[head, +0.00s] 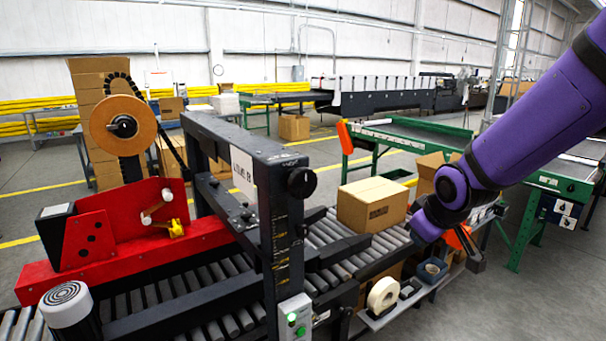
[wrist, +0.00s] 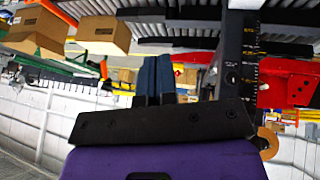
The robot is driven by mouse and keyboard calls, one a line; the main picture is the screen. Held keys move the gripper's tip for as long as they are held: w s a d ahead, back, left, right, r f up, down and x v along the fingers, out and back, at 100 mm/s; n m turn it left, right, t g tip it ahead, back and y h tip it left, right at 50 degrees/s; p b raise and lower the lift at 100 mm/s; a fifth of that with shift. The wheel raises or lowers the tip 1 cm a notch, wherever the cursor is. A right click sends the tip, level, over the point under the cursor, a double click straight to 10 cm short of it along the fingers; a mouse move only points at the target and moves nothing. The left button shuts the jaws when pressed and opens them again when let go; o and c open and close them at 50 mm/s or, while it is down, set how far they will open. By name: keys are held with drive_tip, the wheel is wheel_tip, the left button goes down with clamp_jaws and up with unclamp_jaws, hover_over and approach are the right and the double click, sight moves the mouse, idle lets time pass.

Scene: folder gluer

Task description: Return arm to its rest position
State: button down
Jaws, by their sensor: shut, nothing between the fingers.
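My purple arm (head: 535,120) reaches in from the upper right of the head view and slopes down to the left.
A black machine frame (head: 262,160) and a red unit (head: 130,225) stand over the conveyor at left. A green-framed conveyor (head: 420,135) stands behind. Grey floor is open at lower right.

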drive_tip(key=s+d+r+m, duration=0.2)
drive_tip(key=s+r, duration=0.2)
drive_tip(key=s, duration=0.4)
drive_tip(key=s+d+r+m, duration=0.2)
drive_tip(key=s+r, duration=0.3)
drive_tip(key=s, duration=0.2)
drive_tip(key=s+d+r+m+g, duration=0.1)
drive_tip(key=s+r, duration=0.3)
drive_tip(key=s, duration=0.4)
drive_tip(key=shift+s+d+r+m+h, duration=0.3)
drive_tip(key=shift+d+m, duration=0.4)
drive_tip(key=shift+m, duration=0.2)
